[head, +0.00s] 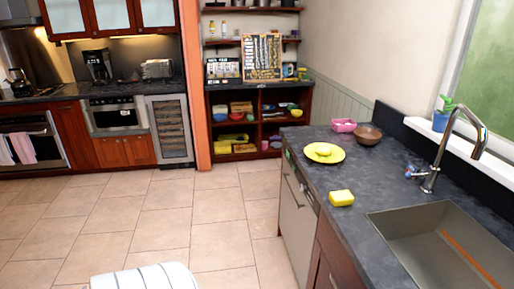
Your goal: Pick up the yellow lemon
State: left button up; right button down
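A small yellow item (323,151), which looks like the lemon, lies on a yellow plate (337,158) on the dark counter at the right. Its outline is hard to tell from the plate at this size. Neither of my grippers shows in the head view, so I cannot see where they are relative to the plate.
A yellow sponge-like block (341,198) lies between the plate and the sink (440,228). A brown bowl (368,135) and a pink container (343,125) stand behind the plate. A tall faucet (455,140) rises at right. The tiled floor (190,215) left of the counter is mostly clear.

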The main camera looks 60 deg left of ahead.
aim_at(323, 150)
jog(key=u, duration=1.35)
jog(key=z, duration=0.35)
jog(key=i+j+z, duration=0.45)
jog(key=j+z, duration=0.15)
jog(key=i+j+z, duration=0.15)
jog(key=j+z, duration=0.15)
jog(key=j, duration=0.15)
